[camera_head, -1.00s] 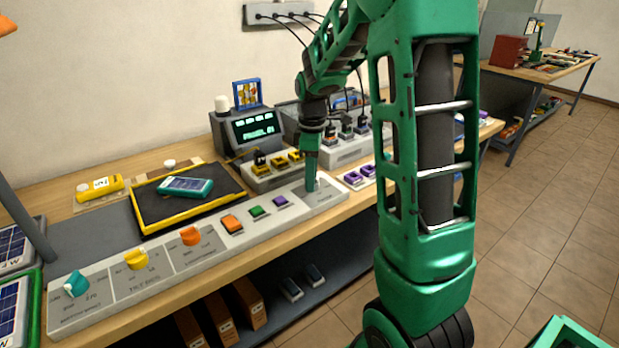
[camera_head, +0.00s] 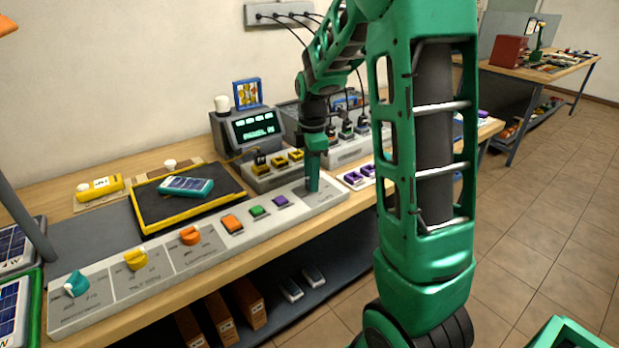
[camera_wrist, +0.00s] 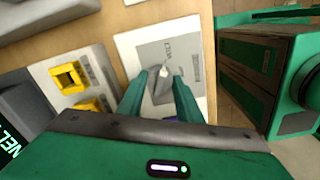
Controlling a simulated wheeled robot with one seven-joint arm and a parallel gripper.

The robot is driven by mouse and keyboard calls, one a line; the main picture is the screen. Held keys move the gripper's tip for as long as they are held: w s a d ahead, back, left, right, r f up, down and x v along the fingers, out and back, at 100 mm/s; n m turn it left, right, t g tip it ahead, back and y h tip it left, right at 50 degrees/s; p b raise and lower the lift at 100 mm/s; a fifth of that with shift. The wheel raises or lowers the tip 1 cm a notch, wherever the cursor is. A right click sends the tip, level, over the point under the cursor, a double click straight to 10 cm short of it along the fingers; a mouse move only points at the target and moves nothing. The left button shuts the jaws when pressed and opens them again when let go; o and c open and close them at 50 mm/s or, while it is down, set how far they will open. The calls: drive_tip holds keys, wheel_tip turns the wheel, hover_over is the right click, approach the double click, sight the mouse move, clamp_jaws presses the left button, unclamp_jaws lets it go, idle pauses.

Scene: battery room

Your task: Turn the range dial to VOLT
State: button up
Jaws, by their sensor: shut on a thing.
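The range dial (camera_wrist: 161,84) is a grey pointed knob on a pale panel plate with small lettering, seen in the wrist view. A label at the plate's top looks like VOLT, but the text is too small to read surely. My gripper (camera_wrist: 160,86) is shut on the dial, with one green finger on each side of it. In the head view my gripper (camera_head: 312,186) points down at the right end of the long grey control panel (camera_head: 205,262), and it hides the dial there.
Teal (camera_head: 77,283), yellow (camera_head: 136,260) and orange (camera_head: 190,236) knobs and several coloured buttons line the panel to the left. A lit display (camera_head: 252,130) and yellow sockets (camera_head: 278,161) stand behind. Purple buttons (camera_head: 358,176) lie just right of my gripper.

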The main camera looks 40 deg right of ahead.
drive_tip(key=shift+w+d+r, duration=0.1)
drive_tip(key=shift+w+r, duration=0.05)
drive_tip(key=shift+w, duration=0.05)
drive_tip(key=o, duration=0.9)
drive_tip(key=shift+o, duration=0.7)
drive_tip(key=shift+s, duration=0.1)
wheel_tip(320, 180, up, 11)
drive_tip(key=shift+f, duration=0.2)
